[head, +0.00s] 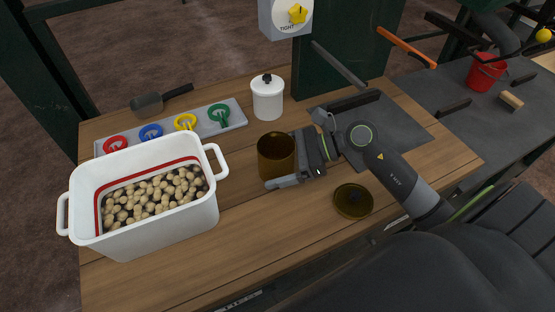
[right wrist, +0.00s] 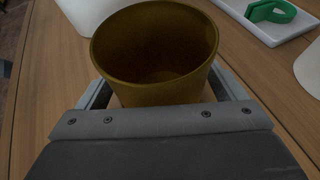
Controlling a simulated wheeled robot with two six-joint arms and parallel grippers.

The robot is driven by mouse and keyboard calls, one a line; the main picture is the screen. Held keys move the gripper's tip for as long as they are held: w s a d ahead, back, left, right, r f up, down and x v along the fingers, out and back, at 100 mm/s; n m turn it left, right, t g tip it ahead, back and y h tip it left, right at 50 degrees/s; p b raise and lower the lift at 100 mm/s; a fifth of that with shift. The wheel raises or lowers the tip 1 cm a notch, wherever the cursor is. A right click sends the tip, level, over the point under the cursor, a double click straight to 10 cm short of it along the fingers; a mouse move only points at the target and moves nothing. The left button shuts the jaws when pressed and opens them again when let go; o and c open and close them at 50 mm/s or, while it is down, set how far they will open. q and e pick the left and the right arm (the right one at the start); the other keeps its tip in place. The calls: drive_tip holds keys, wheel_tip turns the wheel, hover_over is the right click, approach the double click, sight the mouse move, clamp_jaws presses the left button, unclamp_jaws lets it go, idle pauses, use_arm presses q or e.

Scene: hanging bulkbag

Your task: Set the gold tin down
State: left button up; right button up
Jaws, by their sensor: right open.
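The gold tin (head: 276,158) stands upright and open-topped on the wooden table, in the middle of the head view. In the right wrist view the tin (right wrist: 155,50) sits between the fingers, and its inside looks empty. My right gripper (head: 284,163) is open around the tin, with its fingers on either side of it near the table top. My left gripper is not in view.
A white two-handled tub (head: 165,232) of potato-like lumps stands at the left. Behind are a grey tray (head: 238,119) with coloured rings, a scoop (head: 150,104) and a white lidded canister (head: 268,101). The front middle of the wooden table (head: 265,225) is clear.

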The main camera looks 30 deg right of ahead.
drive_tip(key=shift+r+p, duration=0.25)
drive_tip(key=shift+p, duration=0.05)
drive_tip(key=shift+s+d, duration=0.15)
drive_tip(key=shift+d, duration=0.2)
drive_tip(key=v, duration=1.1)
drive_tip(key=shift+d, duration=0.1)
